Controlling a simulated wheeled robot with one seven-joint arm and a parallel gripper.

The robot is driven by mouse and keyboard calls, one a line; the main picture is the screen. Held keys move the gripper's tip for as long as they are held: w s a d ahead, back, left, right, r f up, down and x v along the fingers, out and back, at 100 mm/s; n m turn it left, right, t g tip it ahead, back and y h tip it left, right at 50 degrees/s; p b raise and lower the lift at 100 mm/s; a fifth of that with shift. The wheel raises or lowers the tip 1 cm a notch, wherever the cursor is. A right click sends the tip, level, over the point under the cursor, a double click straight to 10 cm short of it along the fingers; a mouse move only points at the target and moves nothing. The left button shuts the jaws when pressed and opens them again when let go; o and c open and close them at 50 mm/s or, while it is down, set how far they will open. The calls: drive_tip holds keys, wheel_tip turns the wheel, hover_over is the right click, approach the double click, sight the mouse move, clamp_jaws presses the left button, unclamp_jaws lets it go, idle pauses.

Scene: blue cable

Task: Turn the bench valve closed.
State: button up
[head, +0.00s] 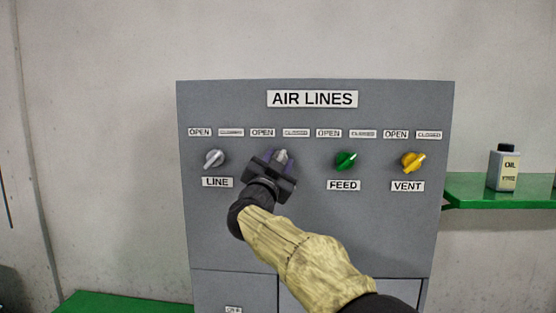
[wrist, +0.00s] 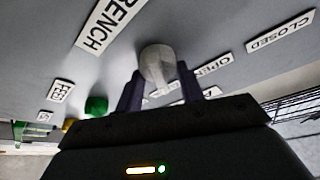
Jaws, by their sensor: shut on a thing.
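The bench valve (head: 281,155) is a pale grey knob, second from the left on the grey AIR LINES panel (head: 310,225). It shows larger in the wrist view (wrist: 156,60), beside the BENCH label (wrist: 108,24). My gripper (head: 278,163) is at this knob, its two dark fingers on either side of it, shut on it. In the wrist view the fingers (wrist: 160,90) straddle the knob's lower part. My gripper hides the BENCH label in the head view. I cannot tell exactly which way the knob's handle points.
The grey LINE knob (head: 214,159) is close on the left. The green FEED knob (head: 345,161) and yellow VENT knob (head: 413,162) are to the right. OPEN and CLOSED labels run above the knobs. An oil bottle (head: 503,168) stands on a green shelf (head: 490,198) at right.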

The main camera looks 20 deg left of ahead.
drive_tip(key=shift+m+g+h+p, duration=0.4)
drive_tip(key=shift+m+h, duration=0.5)
drive_tip(key=shift+m, duration=1.2)
drive_tip(key=o, duration=1)
drive_tip(key=b+v, duration=0.8)
drive_tip(key=v, duration=0.9)
drive_tip(key=shift+s+f+b, duration=0.15)
drive_tip(key=shift+s+b, duration=0.05)
drive_tip(key=shift+b, duration=0.2)
drive_tip(key=shift+a, duration=0.1)
